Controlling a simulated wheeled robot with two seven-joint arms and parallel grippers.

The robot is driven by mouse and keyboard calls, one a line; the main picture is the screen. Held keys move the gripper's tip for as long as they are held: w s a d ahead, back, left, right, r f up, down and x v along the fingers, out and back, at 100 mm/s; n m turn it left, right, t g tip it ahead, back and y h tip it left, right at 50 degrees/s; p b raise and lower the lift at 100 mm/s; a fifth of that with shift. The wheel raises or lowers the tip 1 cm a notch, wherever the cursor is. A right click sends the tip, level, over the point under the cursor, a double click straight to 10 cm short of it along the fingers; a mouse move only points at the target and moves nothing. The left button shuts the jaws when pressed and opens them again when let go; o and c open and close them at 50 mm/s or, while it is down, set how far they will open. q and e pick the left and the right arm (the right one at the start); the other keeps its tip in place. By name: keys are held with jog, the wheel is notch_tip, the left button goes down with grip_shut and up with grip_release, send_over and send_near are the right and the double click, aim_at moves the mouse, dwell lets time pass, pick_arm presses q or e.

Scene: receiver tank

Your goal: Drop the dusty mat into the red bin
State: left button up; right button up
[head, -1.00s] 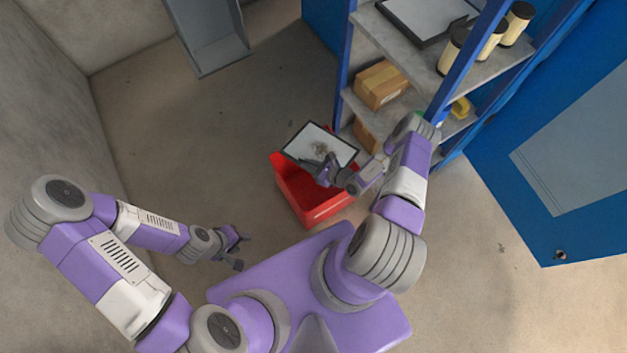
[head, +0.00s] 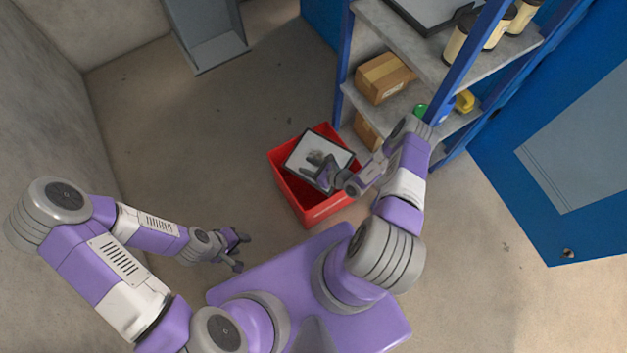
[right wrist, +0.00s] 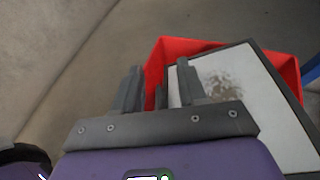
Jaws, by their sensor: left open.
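The dusty mat (head: 303,151), a pale panel with a dark frame and a grey smudge, lies at the mouth of the red bin (head: 316,211), roughly within its rim. I cannot tell how deep it sits. In the right wrist view the mat (right wrist: 255,105) is beyond and to the right of the fingers, with the bin's red wall (right wrist: 200,46) behind it. My right gripper (head: 322,172) is over the mat, its fingers (right wrist: 159,85) apart. My left gripper (head: 241,252) is open and empty, left of the bin.
A blue-framed shelf (head: 400,100) with a cardboard box (head: 384,78) and several cylinders stands right of the bin. A blue door (head: 560,170) is at far right. A grey chute (head: 207,40) stands at the back. The floor left of the bin is clear.

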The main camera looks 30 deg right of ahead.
jog(key=p+v, duration=0.2)
jog(key=v, duration=0.5)
jog(key=shift+s+p, duration=0.25)
jog(key=shift+p, duration=0.15)
jog(key=shift+d, duration=0.1)
